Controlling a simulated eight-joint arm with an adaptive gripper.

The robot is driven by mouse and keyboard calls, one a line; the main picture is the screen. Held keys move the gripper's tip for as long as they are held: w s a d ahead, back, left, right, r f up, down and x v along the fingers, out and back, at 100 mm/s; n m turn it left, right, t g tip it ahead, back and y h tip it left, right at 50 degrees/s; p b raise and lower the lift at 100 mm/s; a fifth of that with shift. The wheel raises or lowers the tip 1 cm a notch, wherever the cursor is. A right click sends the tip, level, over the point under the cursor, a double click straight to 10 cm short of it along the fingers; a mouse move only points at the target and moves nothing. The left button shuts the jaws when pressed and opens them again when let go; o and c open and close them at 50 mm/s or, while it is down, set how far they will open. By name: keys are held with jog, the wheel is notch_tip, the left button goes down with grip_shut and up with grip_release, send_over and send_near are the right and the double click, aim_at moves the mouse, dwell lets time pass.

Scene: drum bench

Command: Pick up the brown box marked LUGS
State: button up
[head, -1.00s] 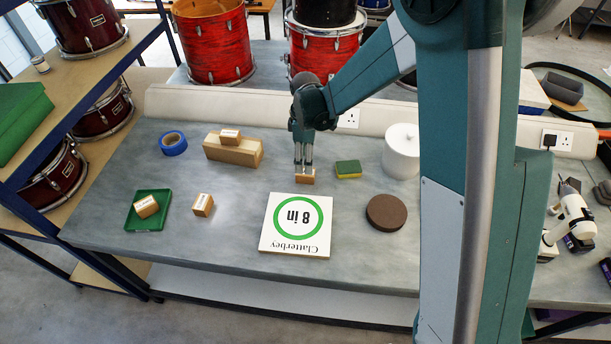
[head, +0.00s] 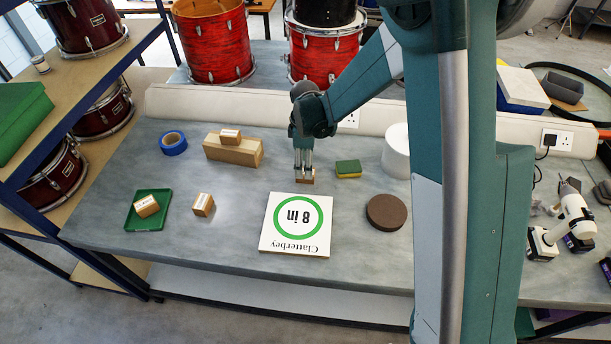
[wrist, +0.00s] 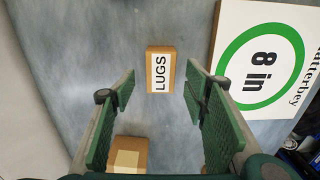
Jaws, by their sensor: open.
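The brown box marked LUGS (wrist: 161,73) lies on the grey bench, label up, beyond and between my fingertips in the wrist view. It also shows in the head view (head: 306,178), directly beneath my gripper and partly covered by the fingers. My gripper (head: 304,170) points down over it. In the wrist view my gripper (wrist: 160,80) is open, with one finger on each side and a gap between each finger and the box. I cannot tell exactly how high the fingertips are above it.
A white "8 in" board (head: 270,240) lies close in front. A yellow-green sponge (head: 348,169) is to the right, a wooden block (head: 236,152) bearing a small box to the left. A brown disc (head: 385,212), white roll (head: 397,155), blue tape (head: 173,143) and green tray (head: 142,222) stand farther off.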

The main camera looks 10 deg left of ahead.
jog(key=shift+f, duration=0.1)
jog(key=shift+f, duration=2.5)
jog(key=shift+c, duration=0.5)
jog(key=c, duration=0.9)
